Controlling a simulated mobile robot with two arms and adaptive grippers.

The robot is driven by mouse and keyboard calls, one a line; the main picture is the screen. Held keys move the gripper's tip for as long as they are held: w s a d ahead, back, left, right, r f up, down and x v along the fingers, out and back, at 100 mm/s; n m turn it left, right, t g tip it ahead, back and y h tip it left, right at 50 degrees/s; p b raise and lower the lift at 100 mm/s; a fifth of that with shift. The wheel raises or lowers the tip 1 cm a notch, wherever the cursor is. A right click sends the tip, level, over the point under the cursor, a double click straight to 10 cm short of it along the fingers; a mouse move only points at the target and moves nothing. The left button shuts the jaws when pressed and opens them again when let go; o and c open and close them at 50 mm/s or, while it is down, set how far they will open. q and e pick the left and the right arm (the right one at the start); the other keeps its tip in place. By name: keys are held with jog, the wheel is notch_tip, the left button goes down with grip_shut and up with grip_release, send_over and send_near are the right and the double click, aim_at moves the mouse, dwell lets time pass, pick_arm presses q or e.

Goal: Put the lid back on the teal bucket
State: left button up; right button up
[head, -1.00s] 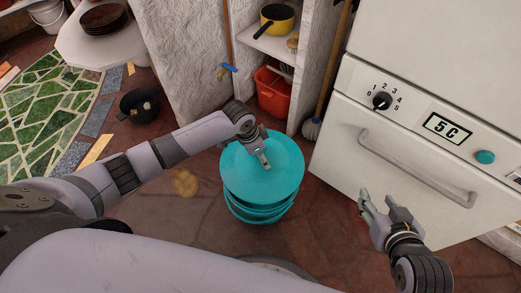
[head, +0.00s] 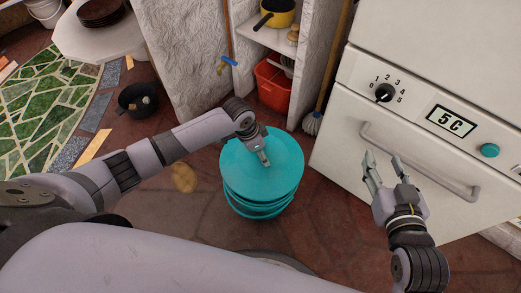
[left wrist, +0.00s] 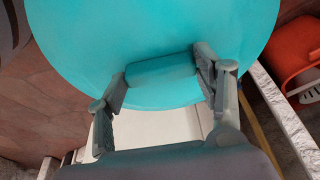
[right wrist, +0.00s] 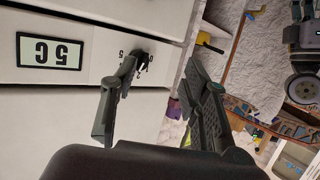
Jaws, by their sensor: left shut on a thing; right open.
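The teal lid (head: 282,157) is a round disc over the top of the teal bucket (head: 258,211), which stands on the floor in the middle of the head view. My left gripper (head: 264,158) comes down onto the lid from above. In the left wrist view, the left gripper (left wrist: 160,80) is shut on the bar handle of the lid (left wrist: 150,30). The lid covers the bucket's opening and looks about level; I cannot tell whether it is fully seated. My right gripper (head: 382,166) is open and empty in front of the white oven, well apart from the bucket.
The white oven (head: 350,150) with its handle bar (head: 418,165) stands at the right. An orange-red bin (head: 272,88) and a broom (head: 312,123) are behind the bucket. A dark pot (head: 137,100) is on the floor at left.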

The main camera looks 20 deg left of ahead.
pick_arm(q)
jog(key=shift+f+b, duration=0.75)
jog(key=shift+b, duration=0.15)
jog(key=shift+f+b, duration=0.65)
jog(key=shift+b, duration=0.15)
jog(key=shift+f, duration=0.8)
pick_arm(e)
notch_tip(320, 180, up, 16)
jog(key=s+a+t+y, duration=0.1)
jog(key=a+t+y, duration=0.1)
jog(key=t, duration=0.8)
jog(key=shift+s+r+y, duration=0.15)
jog(key=shift+s+y, duration=0.25)
jog(key=shift+y, duration=0.4)
jog(key=shift+w, duration=0.1)
jog(key=shift+w+f+g+h, duration=0.15)
jog(key=shift+w+f+g, duration=0.2)
jog(key=shift+f, duration=0.25)
jog(key=shift+w+f+g+h, duration=0.15)
jog(key=shift+w+f+g, duration=0.2)
jog(key=shift+f, duration=0.2)
pick_arm(q)
jog(key=shift+p, duration=0.3)
pick_arm(e)
jog(key=shift+w+f+g, duration=0.25)
jog(key=shift+f+g, duration=0.05)
jog(key=shift+f, duration=0.2)
jog(key=shift+w+f, duration=0.1)
jog(key=shift+f, duration=0.15)
